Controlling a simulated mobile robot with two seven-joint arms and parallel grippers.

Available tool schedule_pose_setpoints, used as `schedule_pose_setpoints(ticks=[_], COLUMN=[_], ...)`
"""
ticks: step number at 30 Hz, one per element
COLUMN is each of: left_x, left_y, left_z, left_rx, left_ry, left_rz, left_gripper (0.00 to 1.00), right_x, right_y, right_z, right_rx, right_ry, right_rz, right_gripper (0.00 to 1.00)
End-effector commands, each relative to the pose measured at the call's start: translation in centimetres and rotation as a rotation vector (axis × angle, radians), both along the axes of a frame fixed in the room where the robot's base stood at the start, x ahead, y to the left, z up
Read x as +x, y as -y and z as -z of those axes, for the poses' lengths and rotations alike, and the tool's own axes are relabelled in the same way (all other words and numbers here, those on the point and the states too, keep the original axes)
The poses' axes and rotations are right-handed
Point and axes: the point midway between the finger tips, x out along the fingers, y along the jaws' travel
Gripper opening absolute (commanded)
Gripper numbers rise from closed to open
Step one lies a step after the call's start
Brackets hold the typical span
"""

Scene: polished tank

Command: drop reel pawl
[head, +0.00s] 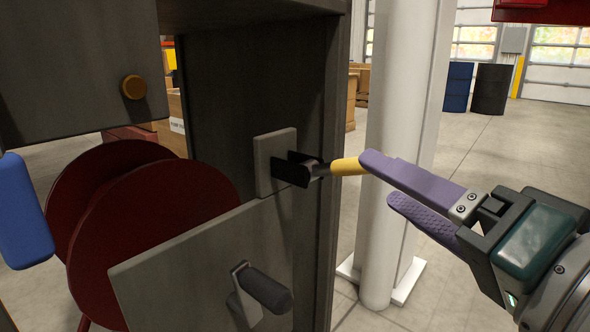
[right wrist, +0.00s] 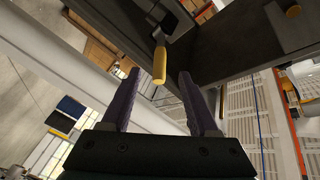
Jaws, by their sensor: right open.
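The reel pawl is a short dark lever with a yellow grip (head: 348,166), pivoted in a dark bracket on a grey plate (head: 270,160) on the machine's dark upright. The lever points right, roughly level, in the head view. My right gripper (head: 380,181) is open, its purple fingers pointing at the grip. The upper fingertip overlaps the end of the grip in the head view. In the right wrist view the yellow grip (right wrist: 160,66) shows between and just beyond the two fingertips (right wrist: 158,79); I cannot tell whether they touch. The dark red reel (head: 150,240) stands left of the upright.
A lever with a dark grip (head: 264,290) sits on a grey panel (head: 190,265) below the pawl. A blue padded piece (head: 24,212) is at the left edge, and an orange knob (head: 134,87) above the reel. A white column (head: 405,130) stands behind my right gripper.

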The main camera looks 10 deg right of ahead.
Motion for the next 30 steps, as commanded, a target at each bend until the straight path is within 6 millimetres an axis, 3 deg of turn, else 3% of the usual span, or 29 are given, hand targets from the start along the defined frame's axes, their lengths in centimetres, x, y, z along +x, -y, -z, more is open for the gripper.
schedule_pose_setpoints(ticks=[3, 10, 23, 30], left_x=[0.0, 0.0, 0.0, 0.0], left_y=[0.0, -0.2, -0.3, -0.3], left_z=[1.0, 2.0, 2.2, 2.2], left_rx=[0.001, 0.007, 0.011, 0.011], left_ry=[0.000, 0.000, 0.001, 0.001], left_rz=[0.000, 0.004, 0.007, 0.007], left_gripper=[0.50, 0.50, 0.50, 0.50], right_x=[2.2, 5.3, 6.3, 6.3], right_y=[-0.4, -1.0, -1.2, -1.2], right_z=[0.2, 0.2, 0.0, 0.0], right_rx=[-0.001, -0.002, -0.002, -0.002], right_ry=[0.005, 0.001, -0.002, -0.002], right_rz=[0.000, -0.001, 0.000, -0.001], right_gripper=[0.61, 0.61, 0.61, 0.36])
